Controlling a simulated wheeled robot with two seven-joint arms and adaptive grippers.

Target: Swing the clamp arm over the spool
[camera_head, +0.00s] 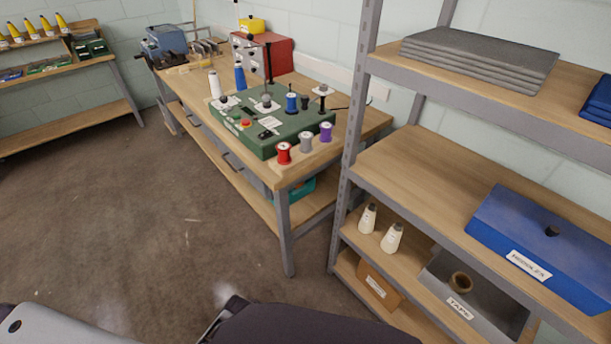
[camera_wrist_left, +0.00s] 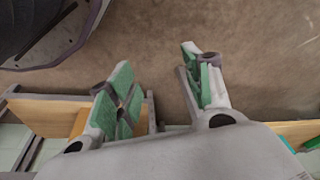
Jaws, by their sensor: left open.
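A dark green machine base (camera_head: 262,136) stands on the workbench in the head view. A blue spool (camera_head: 291,102) sits on top of it. A thin black post (camera_head: 269,68) rises behind that spool, and a short post with a pale disc (camera_head: 322,90) stands to its right. I cannot tell which of these parts is the clamp arm. My left gripper (camera_wrist_left: 158,62) is open and empty in the left wrist view, with bare floor beyond its green-padded fingers. It is away from the machine and not visible in the head view. My right gripper is not in view.
Red (camera_head: 284,153), grey (camera_head: 306,142) and purple (camera_head: 326,132) spools stand along the bench's front edge. A metal shelf rack (camera_head: 352,150) with a blue box (camera_head: 545,245) stands close on the right. The floor (camera_head: 130,215) left of the bench is clear.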

